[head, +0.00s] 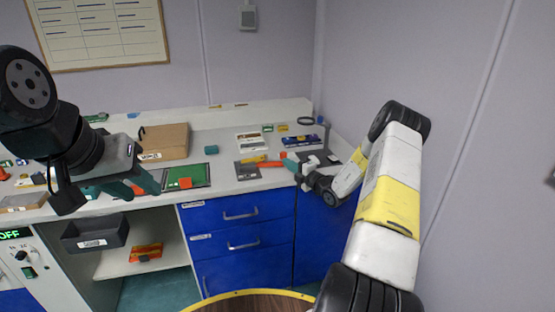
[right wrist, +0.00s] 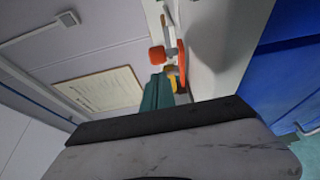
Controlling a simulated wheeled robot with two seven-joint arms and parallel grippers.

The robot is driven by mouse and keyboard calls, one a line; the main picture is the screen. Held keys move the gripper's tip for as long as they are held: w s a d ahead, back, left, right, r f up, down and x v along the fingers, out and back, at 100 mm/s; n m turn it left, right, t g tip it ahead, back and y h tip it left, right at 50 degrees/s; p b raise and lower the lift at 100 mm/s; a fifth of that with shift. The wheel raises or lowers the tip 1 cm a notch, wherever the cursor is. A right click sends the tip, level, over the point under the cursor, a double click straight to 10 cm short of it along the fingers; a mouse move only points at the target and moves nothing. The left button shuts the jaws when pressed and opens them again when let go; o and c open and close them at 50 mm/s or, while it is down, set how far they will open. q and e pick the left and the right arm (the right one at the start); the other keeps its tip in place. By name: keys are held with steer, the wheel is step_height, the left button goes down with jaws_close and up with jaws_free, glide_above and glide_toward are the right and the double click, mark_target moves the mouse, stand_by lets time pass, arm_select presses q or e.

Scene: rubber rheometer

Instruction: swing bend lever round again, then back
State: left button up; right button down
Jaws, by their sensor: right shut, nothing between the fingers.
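The bender, a grey plate (head: 248,171) with yellow and orange parts, lies on the counter near its front edge. Its orange lever (head: 268,164) points right, towards my right gripper (head: 291,164). That gripper is shut and empty, its teal fingertips close beside the lever's end. In the right wrist view, the teal fingers (right wrist: 158,92) are near a red-orange knob (right wrist: 157,55) and a yellow part (right wrist: 173,79). I cannot tell whether they touch. My left gripper (head: 132,186) hangs over the counter's left part, and its finger gap is unclear.
A green board (head: 184,175) with an orange block lies left of the bender. A brown box (head: 165,141), a teal block (head: 211,150) and small cards (head: 250,142) stand behind. Blue drawers (head: 240,213) are below the counter. A wall closes the right side.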

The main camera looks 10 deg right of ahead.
steer(key=v, duration=1.1)
steer(key=s+a+f+n+g+y, duration=0.1)
steer(key=s+a+f+n+g, duration=0.1)
steer(key=s+a+f+g, duration=0.3)
steer(key=s+a+f+n+g+y, duration=0.1)
steer(key=s+a+f+n+g, duration=0.15)
steer(key=a+f, duration=0.4)
steer(key=s+d+f+n+g+h, duration=0.2)
steer(key=s+f+n+g+h, duration=0.3)
steer(key=s+f, duration=0.55)
steer(key=w+d+r+n+t+h, duration=0.2)
steer(key=w+d+t+h, duration=0.2)
steer(key=w+h, duration=0.45)
steer(key=w+a+r+t, duration=0.1)
steer(key=w+r+t, duration=0.2)
steer(key=r, duration=0.4)
steer(key=w+a+r+m+t, duration=0.1)
steer(key=w+r+t, duration=0.2)
steer(key=r, duration=0.3)
steer(key=w+a+r+t, duration=0.2)
steer(key=w+r+t, duration=0.15)
steer(key=r, duration=0.35)
steer(key=x, duration=1.3)
steer(key=shift+d, duration=0.3)
